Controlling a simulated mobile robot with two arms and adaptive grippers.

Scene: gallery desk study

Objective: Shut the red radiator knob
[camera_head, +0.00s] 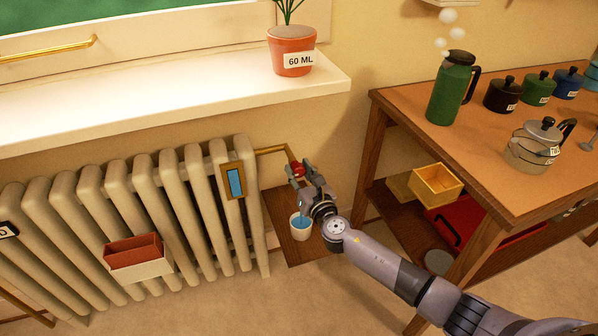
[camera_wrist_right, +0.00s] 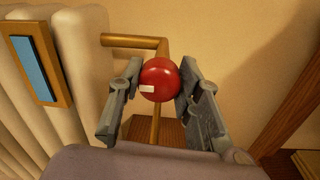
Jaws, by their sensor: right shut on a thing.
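The red radiator knob (camera_head: 297,169) sits on a brass pipe at the right end of the cream radiator (camera_head: 172,200). In the right wrist view the knob (camera_wrist_right: 160,80) is round, with a small pale mark on its lower left. My right gripper (camera_head: 307,178) reaches it from the lower right. In the wrist view its two fingers (camera_wrist_right: 158,85) stand on either side of the knob and are shut on it. The fingers hide part of the knob in the head view. My left gripper is not in view.
A white cup with blue contents (camera_head: 301,228) stands on a low brown board (camera_head: 276,209) below my right gripper. A potted plant (camera_head: 291,52) stands on the sill above. A wooden table (camera_head: 397,108) with pots stands at the right.

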